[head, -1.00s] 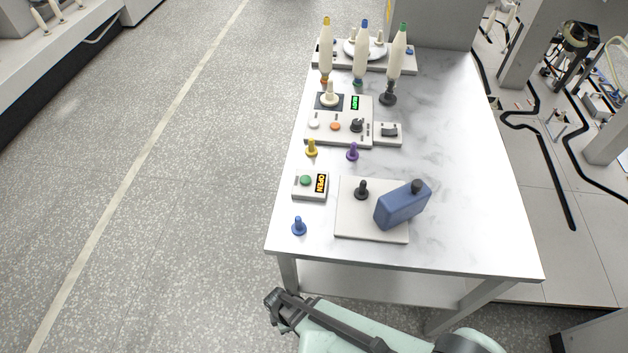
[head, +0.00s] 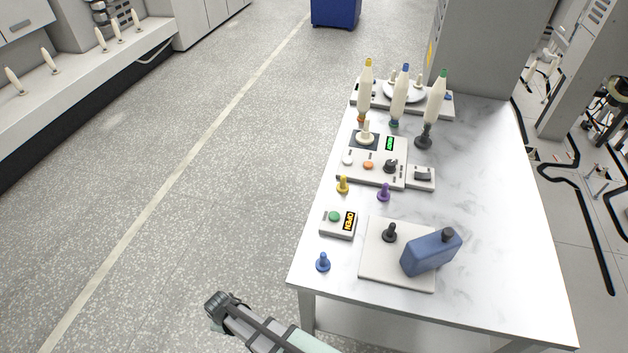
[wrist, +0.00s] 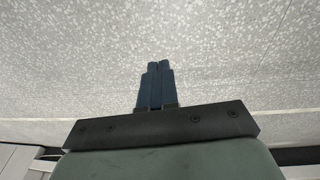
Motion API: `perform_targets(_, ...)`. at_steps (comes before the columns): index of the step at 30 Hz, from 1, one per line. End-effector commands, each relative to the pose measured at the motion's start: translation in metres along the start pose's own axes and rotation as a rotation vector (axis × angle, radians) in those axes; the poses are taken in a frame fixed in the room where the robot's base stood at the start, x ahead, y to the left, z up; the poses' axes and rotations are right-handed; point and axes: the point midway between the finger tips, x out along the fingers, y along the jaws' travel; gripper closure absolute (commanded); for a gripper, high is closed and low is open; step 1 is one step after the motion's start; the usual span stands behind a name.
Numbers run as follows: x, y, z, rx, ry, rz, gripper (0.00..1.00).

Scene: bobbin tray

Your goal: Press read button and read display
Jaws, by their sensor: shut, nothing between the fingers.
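A larger control panel (head: 372,178) on the table has a white button (head: 348,159), an orange button (head: 368,165), a dark knob (head: 390,166) and a lit green display (head: 390,144), too small to read. Nearer the front, a small box (head: 338,222) has a green button (head: 334,216) and a lit amber display (head: 349,221) that seems to read "OPEN", turned sideways. I cannot tell which button is the read button. My gripper (head: 213,301) is off the table's front left corner, over the floor, apart from everything. In the wrist view its fingers (wrist: 158,66) are together and empty.
The white table (head: 500,220) also holds yellow (head: 342,185), purple (head: 384,192) and blue (head: 322,262) pegs, a pale plate (head: 375,272) with a blue block (head: 430,252), and tall bobbins (head: 399,97) at the back. Floor left of the table is clear.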

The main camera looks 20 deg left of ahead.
Motion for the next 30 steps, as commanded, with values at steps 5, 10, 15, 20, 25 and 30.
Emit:
perform_targets(5, -0.033, 0.056, -0.015, -0.025, -0.031, 0.059, 1.00)
perform_targets(10, -0.067, 0.110, -0.018, -0.051, -0.077, 0.117, 1.00)
perform_targets(15, -0.106, 0.166, -0.013, -0.072, -0.137, 0.175, 1.00)
perform_targets(20, -0.145, 0.216, -0.003, -0.082, -0.198, 0.227, 1.00)
perform_targets(25, -0.188, 0.266, 0.012, -0.085, -0.268, 0.277, 1.00)
perform_targets(30, -0.234, 0.313, 0.033, -0.077, -0.343, 0.321, 1.00)
